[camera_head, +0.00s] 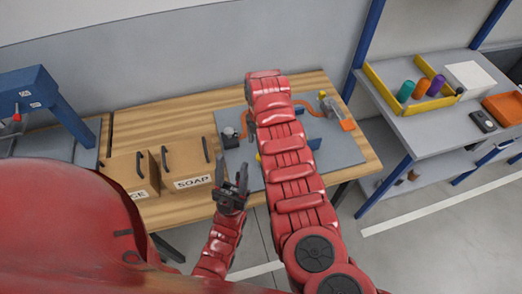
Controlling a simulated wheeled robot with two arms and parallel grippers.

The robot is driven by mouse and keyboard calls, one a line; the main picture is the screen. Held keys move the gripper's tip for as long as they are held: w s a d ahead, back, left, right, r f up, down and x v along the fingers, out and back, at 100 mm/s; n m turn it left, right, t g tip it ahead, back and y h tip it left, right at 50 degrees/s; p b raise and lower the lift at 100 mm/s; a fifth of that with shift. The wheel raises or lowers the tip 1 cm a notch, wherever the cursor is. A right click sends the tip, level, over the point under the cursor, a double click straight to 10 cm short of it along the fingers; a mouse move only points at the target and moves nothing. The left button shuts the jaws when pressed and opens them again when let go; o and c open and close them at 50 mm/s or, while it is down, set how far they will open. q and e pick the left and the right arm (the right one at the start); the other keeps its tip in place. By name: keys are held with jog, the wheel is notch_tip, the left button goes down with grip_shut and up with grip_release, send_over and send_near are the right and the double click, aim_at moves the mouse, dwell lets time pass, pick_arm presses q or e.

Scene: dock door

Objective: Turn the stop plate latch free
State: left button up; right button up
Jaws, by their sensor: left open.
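A grey board (338,151) lies on the wooden workbench, with several small fittings on it. They include a dark knob-like fitting (230,137) at its left, a blue upright piece (314,143) and a metal fitting with an orange end (347,125) at its right. I cannot tell which one is the stop plate latch. My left gripper (232,180) is open and empty, fingers upward, in front of the board's left part. My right arm reaches across the board and hides its middle. Only a dark bit of my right gripper (250,120) shows beside that arm.
Two wooden boxes with dark handles stand left of the board, one labelled SOAP (190,165). A blue press-like machine (38,92) is at far left. A shelf (420,128) with a yellow-edged tray (378,82) stands at right. The workbench's right end (364,146) is clear.

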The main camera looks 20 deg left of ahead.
notch_tip(320, 180, down, 7)
jog(key=shift+f+b, duration=0.15)
jog(key=shift+b, duration=0.6)
grip_shut()
